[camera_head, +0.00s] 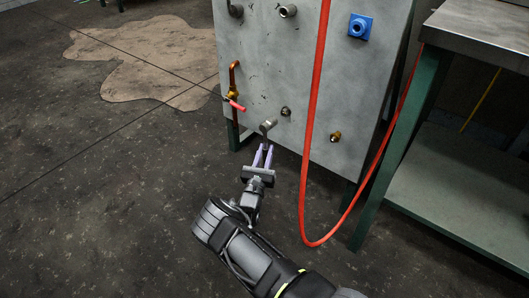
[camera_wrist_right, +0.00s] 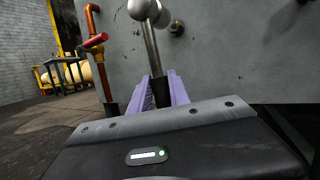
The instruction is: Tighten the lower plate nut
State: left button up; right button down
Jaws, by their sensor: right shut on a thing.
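My right gripper (camera_head: 264,150) is in front of the lower edge of the upright grey plate (camera_head: 268,68). Its purple fingers are shut on the shaft of a metal wrench-like tool (camera_head: 268,125). In the right wrist view the gripper (camera_wrist_right: 160,90) holds the tool's shaft (camera_wrist_right: 153,52), with its rounded head (camera_wrist_right: 144,9) up and away from the fingers. The head is at the lower part of the plate; whether it sits on a nut is hidden. A small dark fitting (camera_head: 285,111) is just right of the head. My left gripper is not in view.
A copper pipe with a red-handled valve (camera_head: 237,104) is left of the tool. A brass fitting (camera_head: 335,137) is to the right. A red hose (camera_head: 310,140) hangs in front of the plate. A metal bench (camera_head: 480,25) stands at the right.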

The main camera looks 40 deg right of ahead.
jog(key=shift+s+d+r+n+y, duration=0.1)
jog(key=shift+s+r+n+y, duration=0.1)
jog(key=shift+s+n, duration=0.15)
jog(key=shift+s+d+r+n+y, duration=0.1)
jog(key=shift+s+n+y, duration=0.15)
jog(key=shift+n, duration=0.2)
jog(key=s+d+r+n+g+y+p, duration=0.2)
jog(key=s+d+n+p, duration=0.3)
jog(key=n+p, duration=0.3)
jog(key=shift+d+r+y+p, duration=0.3)
jog(key=shift+r+y+p, duration=0.35)
jog(key=shift+r, duration=0.2)
jog(key=c, duration=1.8)
grip_release()
grip_shut()
jog(key=shift+r+p, duration=0.15)
jog(key=shift+p, duration=0.15)
